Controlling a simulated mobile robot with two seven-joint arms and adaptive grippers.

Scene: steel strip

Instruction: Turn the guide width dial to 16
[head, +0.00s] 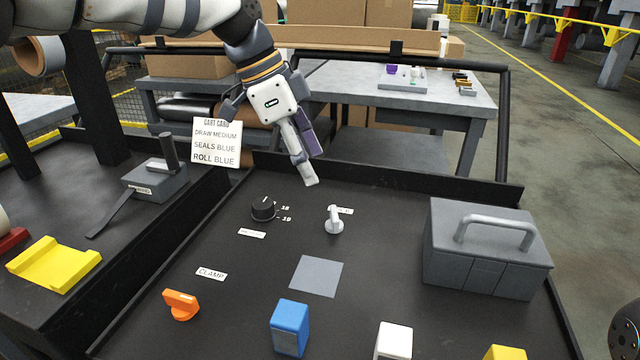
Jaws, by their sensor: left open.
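The black dial (264,209) stands on the dark panel left of centre, with small white numbers to its right. The upper number seems to read 16; the lower one is hard to read, and so is the dial's pointer direction. A small white label (252,233) lies in front of it, too small to read. My left gripper (309,172) hangs above the panel, behind and to the right of the dial, fingers pointing down. It is open and empty, apart from the dial.
A light grey lever knob (334,221) stands right of the dial. An orange clamp knob (181,305), a blue block (289,328) and a white block (393,342) are nearer. A grey toolbox (480,262) stands right. A card (217,143) stands behind left.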

